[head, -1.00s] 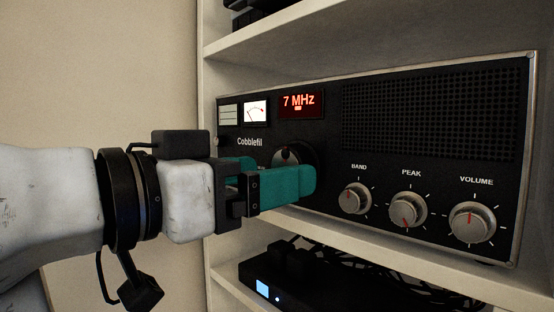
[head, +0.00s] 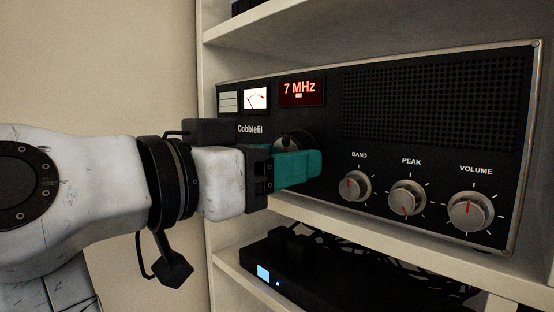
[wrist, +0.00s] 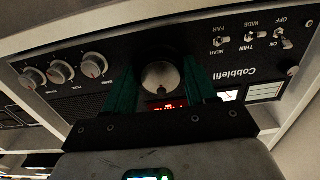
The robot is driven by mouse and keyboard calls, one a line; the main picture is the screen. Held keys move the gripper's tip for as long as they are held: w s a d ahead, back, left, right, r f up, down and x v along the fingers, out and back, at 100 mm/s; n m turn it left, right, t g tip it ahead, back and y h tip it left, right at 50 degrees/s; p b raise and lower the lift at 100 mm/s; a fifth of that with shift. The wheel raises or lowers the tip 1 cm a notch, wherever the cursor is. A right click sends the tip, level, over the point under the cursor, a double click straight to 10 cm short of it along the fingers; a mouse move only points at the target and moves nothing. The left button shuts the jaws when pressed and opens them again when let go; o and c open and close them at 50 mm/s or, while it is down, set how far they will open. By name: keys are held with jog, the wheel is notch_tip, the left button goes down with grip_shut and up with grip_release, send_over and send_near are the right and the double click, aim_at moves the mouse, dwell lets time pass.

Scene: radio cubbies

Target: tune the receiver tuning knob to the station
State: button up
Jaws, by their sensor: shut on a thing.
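The receiver (head: 430,100) is a black set on a shelf, marked Cobblefil, with a red display (head: 300,91) reading 7 MHz and a white needle meter (head: 256,98). Its large round tuning knob (wrist: 160,76) sits between the teal fingers of my gripper (wrist: 162,92) in the wrist view. In the head view my gripper (head: 297,167) covers most of the knob, and only the knob's upper part shows (head: 289,142). The fingers are shut on the tuning knob, one on each side of it.
The band (head: 355,187), peak (head: 407,197) and volume (head: 470,211) knobs stand to the right of my gripper. Toggle switches (wrist: 248,38) show in the wrist view. A shelf board (head: 400,240) runs below the receiver, with a black device (head: 300,270) beneath. Another shelf (head: 300,30) is above.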

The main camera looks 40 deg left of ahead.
jog(key=shift+c, duration=1.2)
jog(key=m+b, duration=0.3)
jog(key=b, duration=0.1)
jog(key=shift+a+f+m, duration=0.1)
jog(key=shift+f+m, duration=0.15)
jog(key=shift+m, duration=0.05)
jog(key=shift+r+m+b, duration=0.25)
jog(key=shift+m+b, duration=0.05)
jog(key=shift+m, duration=0.4)
jog(key=o, duration=1)
jog(key=shift+o, duration=0.2)
